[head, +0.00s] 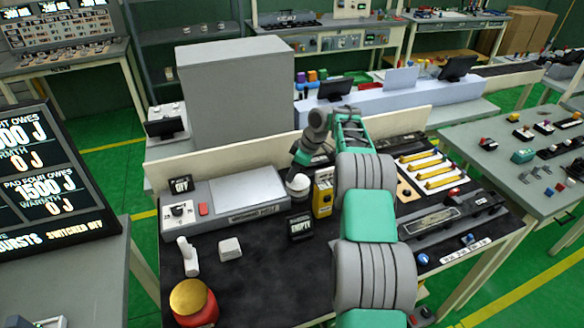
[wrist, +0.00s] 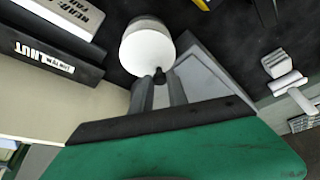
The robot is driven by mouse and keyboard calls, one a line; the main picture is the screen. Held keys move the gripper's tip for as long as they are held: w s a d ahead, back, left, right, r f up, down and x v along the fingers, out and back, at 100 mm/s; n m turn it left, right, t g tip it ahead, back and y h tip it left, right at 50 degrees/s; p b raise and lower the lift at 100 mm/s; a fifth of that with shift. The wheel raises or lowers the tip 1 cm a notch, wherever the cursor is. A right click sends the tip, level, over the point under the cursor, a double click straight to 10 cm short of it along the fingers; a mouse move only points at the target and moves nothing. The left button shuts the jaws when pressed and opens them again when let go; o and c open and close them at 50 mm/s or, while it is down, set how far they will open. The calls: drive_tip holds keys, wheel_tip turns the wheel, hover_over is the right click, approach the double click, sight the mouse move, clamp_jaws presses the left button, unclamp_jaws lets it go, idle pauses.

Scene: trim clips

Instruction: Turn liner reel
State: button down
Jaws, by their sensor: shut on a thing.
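A white, rounded, reel-like thing (head: 298,186) stands at the back of the black bench top, beside the grey warming unit. It fills the upper middle of the wrist view (wrist: 147,46), with a small dark knob (wrist: 158,76) on its near side. My gripper (wrist: 160,84) has its two grey fingers at either side of this knob, shut on it. In the head view my gripper (head: 299,172) is small and dark, just above the white thing, and my arm hides part of the bench. I cannot read a label naming the liner reel.
A yellow box (head: 323,196) stands close right of the white thing, and an "EMPTY" sign (head: 300,227) in front. The warming unit (head: 235,202) is left.

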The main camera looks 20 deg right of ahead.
sight(294, 185)
drive_tip(key=shift+s+n+g+p, duration=0.15)
drive_tip(key=shift+n+g+p, duration=0.25)
drive_tip(key=shift+n+p, duration=0.55)
drive_tip(key=shift+n, duration=0.25)
drive_tip(key=c, duration=1.3)
unclamp_jaws()
drive_tip(key=shift+y, duration=0.3)
drive_tip(key=shift+s+r, duration=0.1)
drive_tip(key=shift+r, duration=1.35)
drive_tip(key=shift+s+r+b, duration=0.2)
drive_tip(key=shift+s+b, duration=0.05)
drive_tip(key=shift+b, duration=0.65)
drive_tip(key=s+a+r+b, duration=0.2)
drive_tip(key=s+r+b, duration=0.5)
drive_tip(key=s, duration=0.6)
wheel_tip(294, 185, up, 3)
drive_tip(key=shift+a+f, duration=0.15)
drive_tip(key=shift+a, duration=0.1)
